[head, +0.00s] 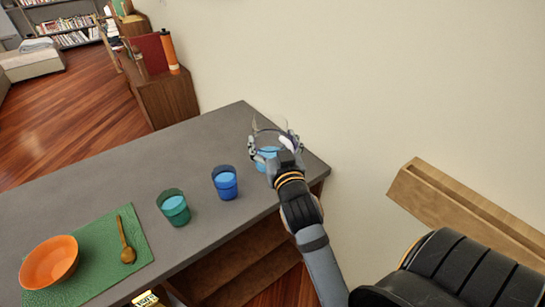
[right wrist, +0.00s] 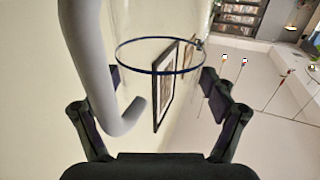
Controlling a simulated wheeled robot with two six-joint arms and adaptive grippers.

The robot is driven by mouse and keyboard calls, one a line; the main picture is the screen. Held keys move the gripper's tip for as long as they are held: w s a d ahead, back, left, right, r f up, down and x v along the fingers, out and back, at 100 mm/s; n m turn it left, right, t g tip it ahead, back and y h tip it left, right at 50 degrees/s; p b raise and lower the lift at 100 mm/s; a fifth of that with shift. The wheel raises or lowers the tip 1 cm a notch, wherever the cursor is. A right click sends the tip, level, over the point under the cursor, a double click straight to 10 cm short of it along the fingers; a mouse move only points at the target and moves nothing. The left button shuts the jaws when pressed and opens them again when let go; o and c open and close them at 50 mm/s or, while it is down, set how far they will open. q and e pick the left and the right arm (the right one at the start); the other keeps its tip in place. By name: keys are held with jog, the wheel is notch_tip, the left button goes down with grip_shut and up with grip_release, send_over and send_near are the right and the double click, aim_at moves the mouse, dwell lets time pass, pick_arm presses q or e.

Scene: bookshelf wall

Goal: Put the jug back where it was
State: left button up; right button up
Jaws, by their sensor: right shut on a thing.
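The clear jug (head: 266,155) has blue liquid inside and is at the right end of the grey counter. My right gripper (head: 275,139) is shut on it, with a finger on each side. In the right wrist view the jug's dark blue rim (right wrist: 160,71) and thick pale handle (right wrist: 84,70) show between the fingers of my right gripper (right wrist: 162,88). The jug looks upright. I cannot tell whether its base touches the counter. My left gripper is not in view.
A blue cup (head: 226,187) and a green cup (head: 175,210) stand left of the jug, both holding blue liquid. An orange bowl (head: 49,262) and a wooden spoon (head: 125,240) lie on a green mat (head: 95,250).

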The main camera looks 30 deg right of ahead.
aim_at(276, 130)
jog(key=shift+s+a+r, duration=0.1)
jog(key=shift+r, duration=0.1)
jog(key=shift+w+a+f+b, duration=0.35)
jog(key=shift+a+b, duration=0.25)
jog(key=shift+b, duration=0.4)
jog(key=w+d+f+b, duration=0.1)
jog(key=b, duration=0.2)
jog(key=shift+d+b, duration=0.1)
jog(key=shift+b, duration=0.2)
jog(key=shift+w+d+f, duration=0.2)
jog(key=shift+w+d, duration=0.75)
jog(key=shift+d, duration=0.25)
jog(key=w+d+p, duration=0.1)
jog(key=w+d+f+p, duration=0.1)
jog(key=w+d, duration=0.1)
jog(key=shift+f, duration=0.2)
jog(key=w+d+f, duration=0.3)
jog(key=f, duration=0.6)
jog(key=shift+w+f, duration=0.3)
jog(key=shift+w, duration=0.1)
jog(key=o, duration=1.7)
jog(key=shift+d+f, duration=0.1)
jog(key=shift+c, duration=0.2)
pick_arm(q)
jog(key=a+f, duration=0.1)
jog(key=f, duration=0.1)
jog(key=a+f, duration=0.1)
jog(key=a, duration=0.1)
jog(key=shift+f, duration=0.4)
